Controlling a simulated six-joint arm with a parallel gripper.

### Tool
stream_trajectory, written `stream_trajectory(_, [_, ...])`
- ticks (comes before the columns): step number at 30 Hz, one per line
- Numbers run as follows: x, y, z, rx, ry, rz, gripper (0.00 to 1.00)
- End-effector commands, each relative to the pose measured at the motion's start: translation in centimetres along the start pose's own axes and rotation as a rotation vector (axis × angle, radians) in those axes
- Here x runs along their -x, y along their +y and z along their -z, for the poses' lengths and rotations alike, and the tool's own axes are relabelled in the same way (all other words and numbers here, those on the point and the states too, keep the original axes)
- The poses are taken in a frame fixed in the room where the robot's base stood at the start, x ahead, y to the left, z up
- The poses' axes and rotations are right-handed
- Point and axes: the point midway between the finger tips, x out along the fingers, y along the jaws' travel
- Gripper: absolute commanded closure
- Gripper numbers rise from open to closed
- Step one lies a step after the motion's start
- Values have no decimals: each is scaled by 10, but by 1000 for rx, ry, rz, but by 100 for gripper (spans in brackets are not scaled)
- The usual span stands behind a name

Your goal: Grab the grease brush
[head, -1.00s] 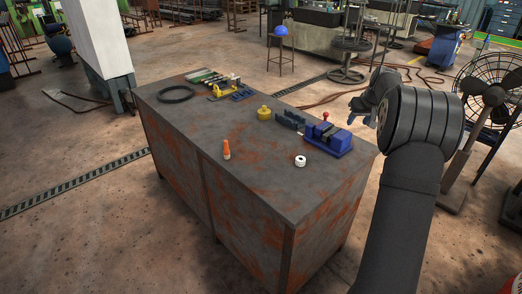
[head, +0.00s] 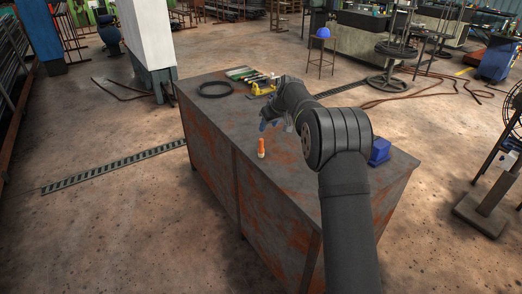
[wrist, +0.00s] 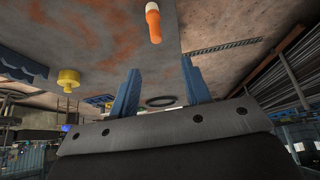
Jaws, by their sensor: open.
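My gripper (head: 270,124) is over the table, just behind and above this piece in the head view. In the wrist view, its two blue fingers (wrist: 160,72) are spread apart with nothing between them.
A black ring (head: 215,89) and several tools (head: 247,74) lie at the table's back. The table's left front is clear.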

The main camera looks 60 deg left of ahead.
Motion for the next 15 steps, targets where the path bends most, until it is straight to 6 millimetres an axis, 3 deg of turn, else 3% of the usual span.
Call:
stream_trajectory(9, [-61, 0, 0, 0, -1, 0, 56])
stream_trajectory(15, [-78, 1, 0, -1, -1, -1, 56])
